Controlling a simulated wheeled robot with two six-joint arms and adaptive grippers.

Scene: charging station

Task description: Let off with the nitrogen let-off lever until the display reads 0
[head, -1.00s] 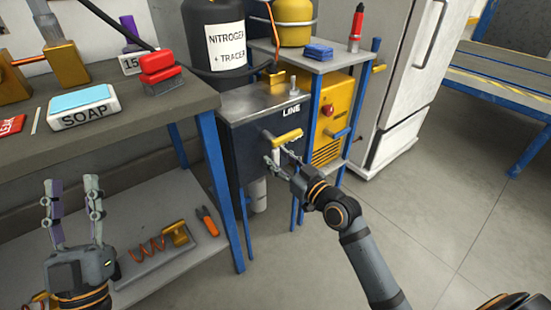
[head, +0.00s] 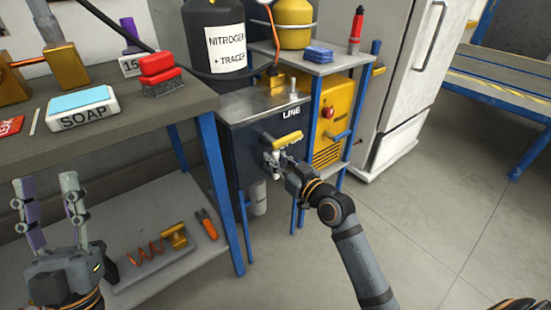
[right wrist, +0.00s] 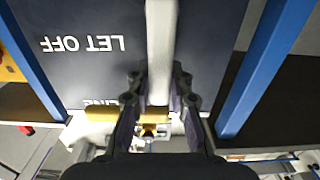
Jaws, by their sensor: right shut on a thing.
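My left gripper (head: 46,184) is open and empty at the lower left. I cannot make out a display reading for certain.
A nitrogen bottle (head: 214,45) stands behind the box. A yellow machine (head: 334,115) and a white fridge (head: 410,70) stand right. The floor (head: 440,225) is clear.

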